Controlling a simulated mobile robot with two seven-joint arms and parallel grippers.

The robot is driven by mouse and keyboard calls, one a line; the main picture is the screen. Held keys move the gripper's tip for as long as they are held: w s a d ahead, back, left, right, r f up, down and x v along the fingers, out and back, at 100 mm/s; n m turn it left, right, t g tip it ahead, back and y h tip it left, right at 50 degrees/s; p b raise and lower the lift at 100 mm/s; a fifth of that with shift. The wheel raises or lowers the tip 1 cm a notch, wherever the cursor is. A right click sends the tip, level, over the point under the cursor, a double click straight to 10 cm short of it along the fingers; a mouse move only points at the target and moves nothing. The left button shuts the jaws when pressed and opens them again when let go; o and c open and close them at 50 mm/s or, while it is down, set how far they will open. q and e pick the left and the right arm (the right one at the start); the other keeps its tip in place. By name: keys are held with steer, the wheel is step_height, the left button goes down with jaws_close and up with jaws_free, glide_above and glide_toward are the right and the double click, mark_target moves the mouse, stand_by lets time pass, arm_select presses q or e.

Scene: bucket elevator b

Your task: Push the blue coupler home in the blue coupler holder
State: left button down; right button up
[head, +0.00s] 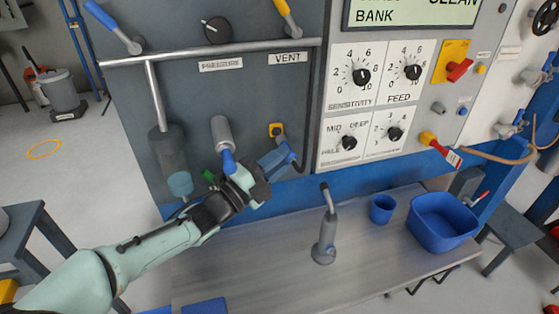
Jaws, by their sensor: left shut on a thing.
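My left gripper (262,182) reaches up from the lower left to the grey panel. It is shut, with a blue piece at its fingertips that I take to be the blue coupler (276,160). A dark hose or pipe curves down close to this piece. The fingers hide part of it, and I cannot tell how deep it sits. A grey cylinder with a blue end (228,161) sticks out of the panel just left of it. I cannot tell for certain which part is the blue coupler holder. My right gripper is not in view.
A yellow-framed fitting (276,130) is just above the gripper. A horizontal pipe (210,52) crosses the panel higher up. On the bench (270,262) below stand a grey post (325,240), a blue cup (382,209) and a blue tub (441,220). The bench front is mostly clear.

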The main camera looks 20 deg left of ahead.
arm_select(q)
steer(key=shift+w+a, duration=0.95)
steer(key=shift+w, duration=0.3)
steer(key=c, duration=0.9)
jaws_free()
steer(key=shift+w, duration=0.1)
steer(key=shift+c, duration=0.2)
